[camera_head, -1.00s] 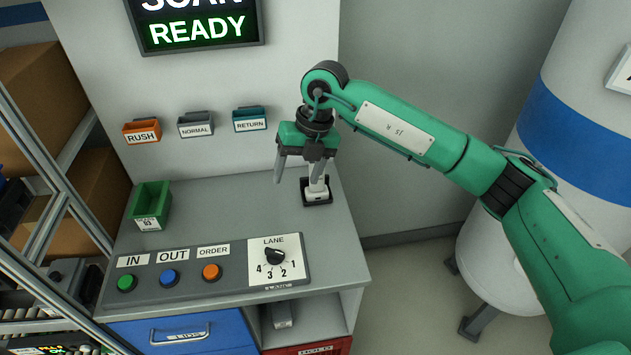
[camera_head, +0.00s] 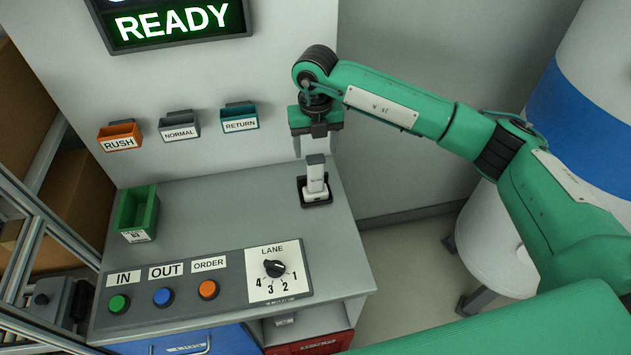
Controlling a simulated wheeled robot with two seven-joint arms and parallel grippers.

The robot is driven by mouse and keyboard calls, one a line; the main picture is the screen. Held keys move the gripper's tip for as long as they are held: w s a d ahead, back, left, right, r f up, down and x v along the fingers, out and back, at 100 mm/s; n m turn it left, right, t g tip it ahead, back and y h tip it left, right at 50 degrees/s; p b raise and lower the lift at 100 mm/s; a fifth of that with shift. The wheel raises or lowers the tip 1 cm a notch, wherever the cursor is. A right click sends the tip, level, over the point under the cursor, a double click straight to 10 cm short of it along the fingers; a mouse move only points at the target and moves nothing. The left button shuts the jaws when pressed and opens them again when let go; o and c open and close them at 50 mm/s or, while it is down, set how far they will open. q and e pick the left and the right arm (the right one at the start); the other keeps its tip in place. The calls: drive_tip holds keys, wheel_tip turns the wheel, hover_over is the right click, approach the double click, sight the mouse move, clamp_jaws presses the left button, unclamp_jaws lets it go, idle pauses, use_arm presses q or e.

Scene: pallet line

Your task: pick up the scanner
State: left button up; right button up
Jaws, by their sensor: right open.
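The scanner (camera_head: 316,178) is white with a dark grey top. It stands upright in a black cradle (camera_head: 317,203) at the right of the grey bench. My right gripper (camera_head: 315,149) points down just above or behind the scanner, with its fingers apart. It is open and holds nothing. I cannot tell from this one view how far the fingers are from the scanner. My left gripper is not in view.
A green bin (camera_head: 137,214) stands at the bench's left. The control panel (camera_head: 228,266) with buttons and a LANE dial lies along the front. RUSH (camera_head: 120,136), NORMAL (camera_head: 179,127) and RETURN (camera_head: 240,118) holders hang on the wall. The bench's middle is clear.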

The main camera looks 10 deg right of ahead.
sight(315, 158)
drive_tip(key=shift+w+f, duration=0.1)
drive_tip(key=shift+f, duration=0.7)
drive_tip(key=shift+f+p, duration=0.45)
drive_tip(key=shift+p, duration=0.3)
drive_tip(key=f, duration=0.1)
drive_tip(key=f+p, duration=0.2)
drive_tip(key=shift+s+f, duration=0.1)
drive_tip(key=shift+s, duration=0.15)
drive_tip(key=shift+f, duration=0.55)
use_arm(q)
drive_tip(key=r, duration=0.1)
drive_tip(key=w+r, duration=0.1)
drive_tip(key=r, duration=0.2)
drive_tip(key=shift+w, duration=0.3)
use_arm(e)
clamp_jaws()
